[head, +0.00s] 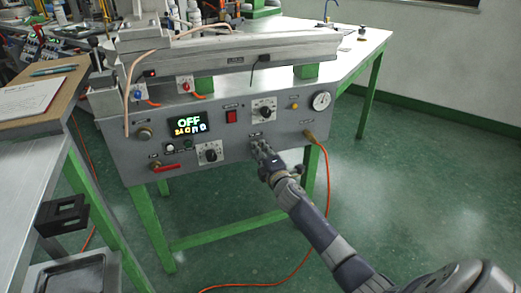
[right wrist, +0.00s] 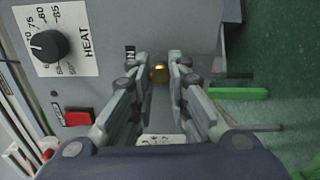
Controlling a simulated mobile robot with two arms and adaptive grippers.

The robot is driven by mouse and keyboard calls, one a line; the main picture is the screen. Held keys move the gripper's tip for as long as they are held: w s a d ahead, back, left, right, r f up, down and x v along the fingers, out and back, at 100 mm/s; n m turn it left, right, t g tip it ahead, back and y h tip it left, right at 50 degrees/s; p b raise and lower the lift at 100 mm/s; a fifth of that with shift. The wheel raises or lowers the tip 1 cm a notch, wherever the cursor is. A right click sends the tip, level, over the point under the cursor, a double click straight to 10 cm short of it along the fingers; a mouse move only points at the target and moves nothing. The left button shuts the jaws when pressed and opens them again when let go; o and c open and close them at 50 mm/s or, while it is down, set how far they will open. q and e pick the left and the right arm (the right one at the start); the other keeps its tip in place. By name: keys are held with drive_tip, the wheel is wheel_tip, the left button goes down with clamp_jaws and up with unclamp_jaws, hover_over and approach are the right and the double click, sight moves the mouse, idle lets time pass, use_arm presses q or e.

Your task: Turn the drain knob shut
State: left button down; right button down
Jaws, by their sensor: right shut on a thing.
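The grey panel of the wax machine (head: 225,150) faces me in the head view. My right gripper (head: 259,146) reaches its lower front, below the heat dial (head: 263,109), and hides the knob there. In the right wrist view my right gripper (right wrist: 161,66) has its fingers on both sides of a small brass knob (right wrist: 160,73), shut on it. A partly covered label ending in "IN" (right wrist: 130,52) sits beside the knob. The knob's turned position cannot be told. My left gripper is not in view.
A red-handled valve (head: 167,168) is at the panel's lower left. An orange cable (head: 326,170) hangs from the right end, near my right arm. The heat dial (right wrist: 48,46) and a red switch (right wrist: 78,117) are near the fingers. Green floor is open at right.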

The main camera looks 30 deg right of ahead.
drive_tip(key=shift+m, duration=0.6)
drive_tip(key=c, duration=1.5)
unclamp_jaws()
drive_tip(key=v, duration=1.2)
